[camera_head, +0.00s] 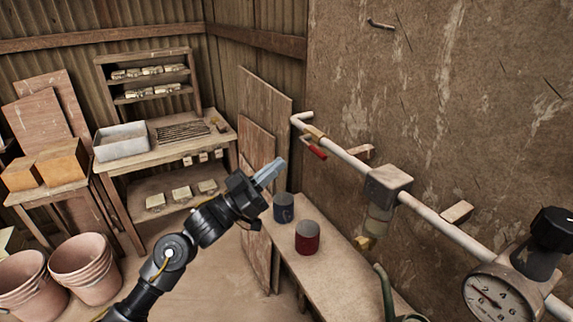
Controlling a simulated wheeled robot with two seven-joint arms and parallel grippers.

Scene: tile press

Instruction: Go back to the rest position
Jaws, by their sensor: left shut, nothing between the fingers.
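My left arm comes in from the bottom left in the head view. My left gripper (271,172) is shut and empty, its grey fingers pointing up and to the right. It is held in the air, in the picture just above a blue can (283,208) on a wooden bench (325,279). A red can (307,238) stands on the same bench, nearer to me. My right gripper does not show.
A white pipe (345,157) with a red-handled valve (317,151) runs along the right wall to a pressure gauge (497,296). A wooden workbench (170,158) with a grey tub (121,142) stands at the back left. Stacked clay pots (86,268) stand at the lower left.

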